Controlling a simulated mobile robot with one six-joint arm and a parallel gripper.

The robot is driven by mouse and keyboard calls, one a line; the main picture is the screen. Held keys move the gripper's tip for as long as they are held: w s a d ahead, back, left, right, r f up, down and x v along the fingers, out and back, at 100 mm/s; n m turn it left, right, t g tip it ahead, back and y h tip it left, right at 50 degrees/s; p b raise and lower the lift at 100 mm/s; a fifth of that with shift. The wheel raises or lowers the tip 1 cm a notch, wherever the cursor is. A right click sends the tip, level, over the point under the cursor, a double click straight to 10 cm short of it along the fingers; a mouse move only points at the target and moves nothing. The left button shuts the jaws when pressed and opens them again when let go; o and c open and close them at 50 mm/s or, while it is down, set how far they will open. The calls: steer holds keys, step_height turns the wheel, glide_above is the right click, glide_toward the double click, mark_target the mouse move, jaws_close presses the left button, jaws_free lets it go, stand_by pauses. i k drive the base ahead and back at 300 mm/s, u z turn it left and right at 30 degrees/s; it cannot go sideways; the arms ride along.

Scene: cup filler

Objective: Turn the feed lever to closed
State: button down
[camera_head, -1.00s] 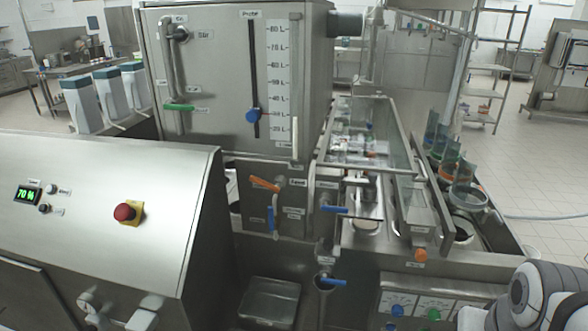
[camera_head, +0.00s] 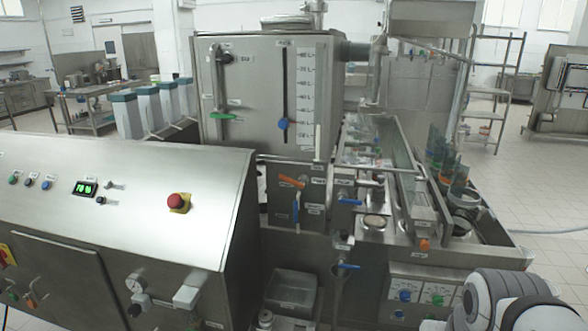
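The steel cup filler shows several levers on its front, with labels too small to read, so I cannot tell which is the feed lever. An orange-handled lever (camera_head: 291,182) lies tilted below the tank, with a blue handle (camera_head: 296,209) hanging upright under it. To the right, a blue lever (camera_head: 349,201) sticks out sideways, and another blue lever (camera_head: 348,266) sits lower down. A green-handled lever (camera_head: 222,116) is on the left of the tank face. Part of my arm shows at the bottom right; my gripper is out of view.
The tank (camera_head: 250,90) has a scale and a blue slider knob (camera_head: 283,124). A sloped control panel (camera_head: 130,190) with a red stop button (camera_head: 178,202) stands at the left front. Cups (camera_head: 455,172) stand on the right. Floor at the far right is open.

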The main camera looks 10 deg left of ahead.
mark_target(300, 185)
steer(key=u, duration=0.1)
steer(key=i, duration=1)
